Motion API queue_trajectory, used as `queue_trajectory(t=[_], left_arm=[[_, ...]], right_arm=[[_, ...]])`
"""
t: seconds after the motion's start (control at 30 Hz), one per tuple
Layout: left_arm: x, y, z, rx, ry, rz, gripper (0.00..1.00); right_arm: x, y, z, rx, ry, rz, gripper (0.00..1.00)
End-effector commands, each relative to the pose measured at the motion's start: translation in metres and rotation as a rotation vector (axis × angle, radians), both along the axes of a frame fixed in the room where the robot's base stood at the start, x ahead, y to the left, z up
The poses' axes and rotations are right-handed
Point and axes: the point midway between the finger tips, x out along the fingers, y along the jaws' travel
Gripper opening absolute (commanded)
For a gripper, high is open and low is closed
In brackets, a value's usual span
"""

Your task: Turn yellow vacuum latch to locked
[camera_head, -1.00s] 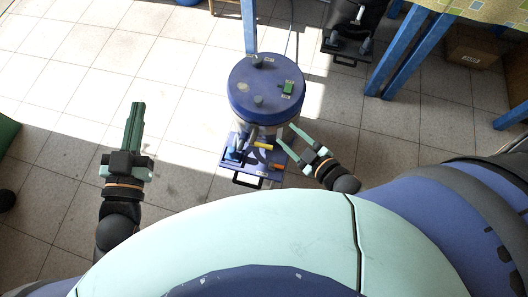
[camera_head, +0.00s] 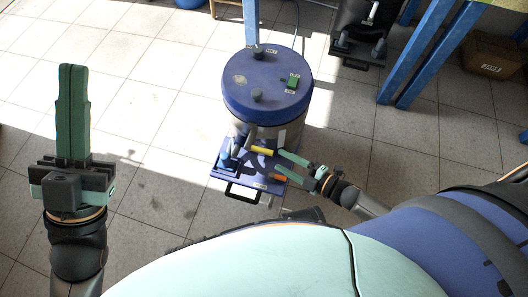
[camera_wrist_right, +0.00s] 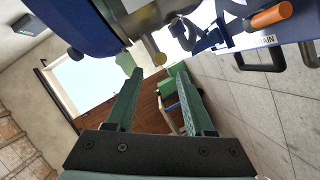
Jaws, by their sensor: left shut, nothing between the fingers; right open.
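The yellow latch (camera_head: 262,150) is a short bar low on the front of the blue-lidded vacuum drum (camera_head: 258,90), lying roughly sideways in the head view. My right gripper (camera_head: 279,161) is open, its fingertips just right of the latch's right end. My left gripper (camera_head: 73,70) is shut and empty over the floor at the far left.
An orange handle (camera_head: 278,178) sits on the drum's blue base plate (camera_head: 228,181), below the latch; it also shows in the right wrist view (camera_wrist_right: 271,14). A black handle (camera_head: 243,193) is at the plate's front. Blue table legs (camera_head: 405,62) stand at right. Floor at left is clear.

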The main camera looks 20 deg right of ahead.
Motion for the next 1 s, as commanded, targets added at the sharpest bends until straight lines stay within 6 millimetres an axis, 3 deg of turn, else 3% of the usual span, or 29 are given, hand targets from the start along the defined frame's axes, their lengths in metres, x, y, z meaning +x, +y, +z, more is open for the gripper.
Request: queue_trajectory(t=[0.2, 0.4, 0.8, 1.0], left_arm=[[0.001, -0.002, -0.021, 0.013, 0.006, 0.006, 0.0], [0.001, -0.003, -0.03, 0.022, 0.009, 0.009, 0.0], [0.002, -0.004, -0.032, 0.028, 0.011, 0.011, 0.0], [0.002, -0.004, -0.032, 0.026, 0.011, 0.011, 0.0]], right_arm=[[0.036, 0.028, -0.013, 0.003, -0.001, -0.001, 0.53], [0.056, 0.042, -0.017, 0.002, 0.0, -0.001, 0.53], [0.062, 0.047, -0.017, 0.001, 0.003, -0.001, 0.53], [0.062, 0.047, -0.017, 0.002, 0.002, -0.001, 0.32]])
